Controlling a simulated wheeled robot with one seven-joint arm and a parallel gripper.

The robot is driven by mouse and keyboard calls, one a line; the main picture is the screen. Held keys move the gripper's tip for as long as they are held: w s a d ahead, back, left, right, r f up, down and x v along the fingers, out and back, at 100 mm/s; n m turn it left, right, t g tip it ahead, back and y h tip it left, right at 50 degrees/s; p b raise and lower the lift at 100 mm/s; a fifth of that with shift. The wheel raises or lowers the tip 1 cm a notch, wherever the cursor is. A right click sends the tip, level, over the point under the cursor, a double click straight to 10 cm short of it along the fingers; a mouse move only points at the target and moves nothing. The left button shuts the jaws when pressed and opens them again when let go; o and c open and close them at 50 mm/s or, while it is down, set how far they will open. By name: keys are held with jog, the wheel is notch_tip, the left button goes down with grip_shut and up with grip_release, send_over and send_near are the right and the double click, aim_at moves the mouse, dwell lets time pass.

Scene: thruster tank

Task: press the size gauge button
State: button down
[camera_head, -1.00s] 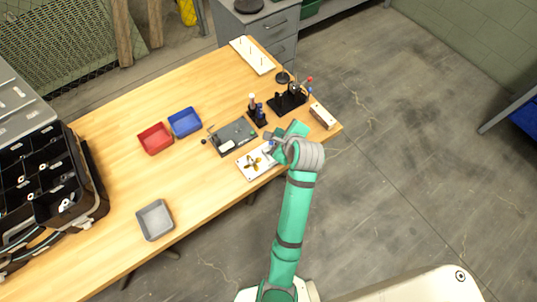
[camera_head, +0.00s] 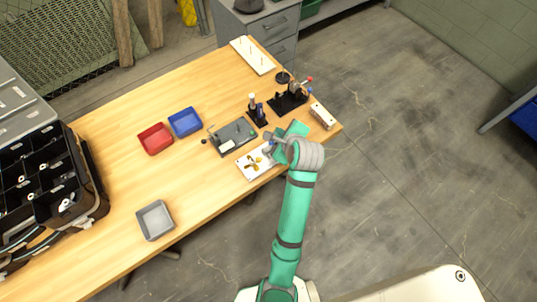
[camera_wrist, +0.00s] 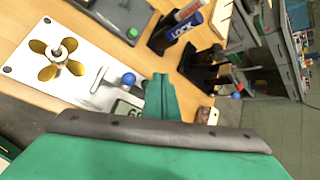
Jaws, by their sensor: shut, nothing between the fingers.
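A white plate (camera_wrist: 52,62) carries a gold four-bladed propeller (camera_wrist: 61,60); the plate (camera_head: 246,171) also shows near the table's front edge in the head view. Beside it in the wrist view is a gauge with a round blue button (camera_wrist: 129,79) and a small digital display (camera_wrist: 125,109), partly hidden by my gripper. My gripper (camera_wrist: 161,84) is shut and empty. Its tip appears just right of the blue button and over the display; I cannot tell whether it touches. In the head view my gripper (camera_head: 268,151) hides the gauge area.
A dark grey device (camera_head: 232,136) lies behind the plate. A black holder (camera_head: 257,116) with upright bottles and a black fixture (camera_head: 288,102) stand close by. Red (camera_head: 155,139), blue (camera_head: 185,121) and grey (camera_head: 155,220) bins are left. The table's front left is mostly clear.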

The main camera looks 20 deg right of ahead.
jog(key=shift+f, duration=0.15)
dwell(0.4)
jog(key=shift+f, duration=0.3)
jog(key=shift+f, duration=0.25)
dwell(0.6)
jog(key=shift+r, duration=0.75)
notch_tip(320, 180, up, 6)
jog(key=shift+f, duration=0.1)
dwell(0.6)
dwell(0.5)
